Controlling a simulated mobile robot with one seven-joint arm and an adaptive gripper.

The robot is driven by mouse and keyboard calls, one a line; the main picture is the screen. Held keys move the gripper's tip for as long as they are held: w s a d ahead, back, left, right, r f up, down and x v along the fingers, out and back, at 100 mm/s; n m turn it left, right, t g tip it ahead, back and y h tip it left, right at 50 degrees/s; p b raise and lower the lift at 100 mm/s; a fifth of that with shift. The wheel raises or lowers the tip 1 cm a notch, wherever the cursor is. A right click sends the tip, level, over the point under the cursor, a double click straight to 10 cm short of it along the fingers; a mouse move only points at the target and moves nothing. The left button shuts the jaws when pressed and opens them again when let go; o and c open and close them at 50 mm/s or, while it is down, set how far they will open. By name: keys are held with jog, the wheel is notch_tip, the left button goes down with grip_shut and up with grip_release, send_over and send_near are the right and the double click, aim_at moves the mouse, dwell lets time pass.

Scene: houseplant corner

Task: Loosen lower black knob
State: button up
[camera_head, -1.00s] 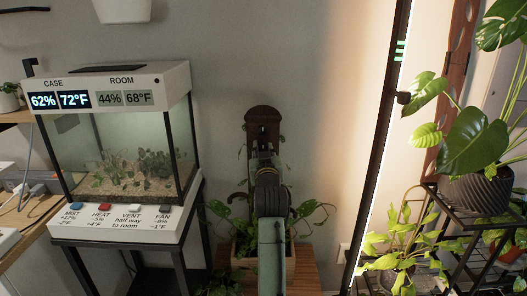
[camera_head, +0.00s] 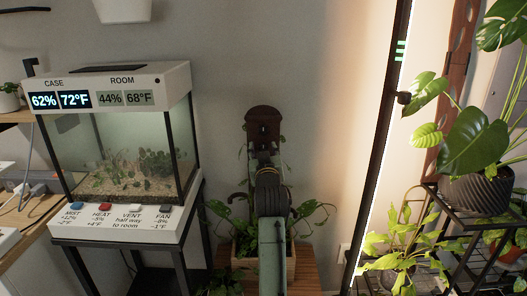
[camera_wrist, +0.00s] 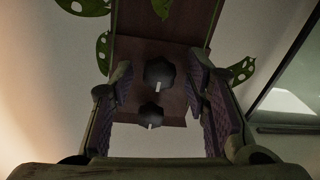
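Two dark, lobed knobs with white marks sit on a brown board (camera_wrist: 184,52) in the wrist view. This view looks upside down against the head view, with the glass case on the opposite side. The knob higher in the picture (camera_wrist: 158,74) thus appears to be the lower one; the other knob (camera_wrist: 151,115) is near the board's end. My gripper (camera_wrist: 160,82) is open, its padded fingers on either side of the knobs, with visible gaps and nothing held. In the head view the board's top (camera_head: 263,114) shows above my arm, which hides the knobs.
Leaves (camera_wrist: 102,52) hang around the board. A planter (camera_head: 291,262) with foliage stands behind my arm. A glass case (camera_head: 120,150) is at left; a lit post (camera_head: 385,130) and a plant rack (camera_head: 455,215) are at right. Bare wall flanks the board's top.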

jog(key=s, duration=1.2)
jog(key=shift+d+f, duration=0.2)
jog(key=shift+d, duration=0.25)
